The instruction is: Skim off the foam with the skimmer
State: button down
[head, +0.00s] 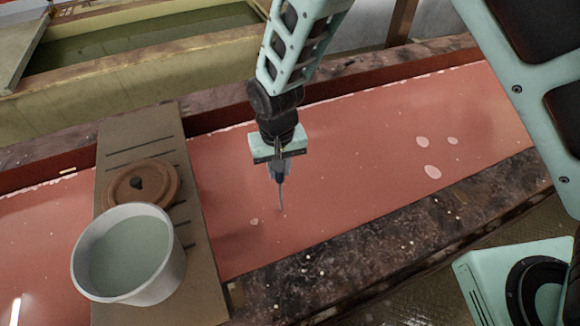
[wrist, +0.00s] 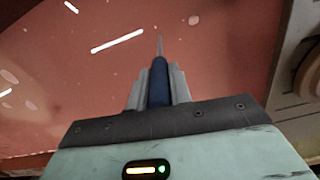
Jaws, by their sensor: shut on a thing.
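My gripper (head: 279,168) is shut on the blue handle of the skimmer (head: 281,193) and points down over the red liquid (head: 345,155) in the long trough. In the wrist view the skimmer's blue handle (wrist: 159,85) sits between the fingers, with a thin grey rod beyond it. Its lower end is at or near the liquid; I cannot tell if it is in it. Pale foam patches (head: 432,171) float to the right, several in all. A small patch (head: 254,221) lies just left of the rod's lower end.
A board (head: 140,130) lies across the trough at left. On it stand a white bucket (head: 178,262) holding greyish-green liquid and a round brown lid (head: 150,185) with a dark knob. Dark, speckled ledges (head: 330,250) border the trough. A greenish tank (head: 140,45) lies behind.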

jog(key=shift+w+a, duration=0.9)
jog(key=shift+a, duration=1.85)
jog(key=s+a, duration=0.4)
jog(key=s, duration=0.2)
jog(key=shift+s+p, duration=0.3)
jog(key=shift+p, duration=0.1)
jog(key=shift+a+r, duration=0.1)
notch_tip(320, 180, up, 14)
jog(key=p, duration=0.9)
jog(key=shift+r, duration=0.1)
dwell(2.1)
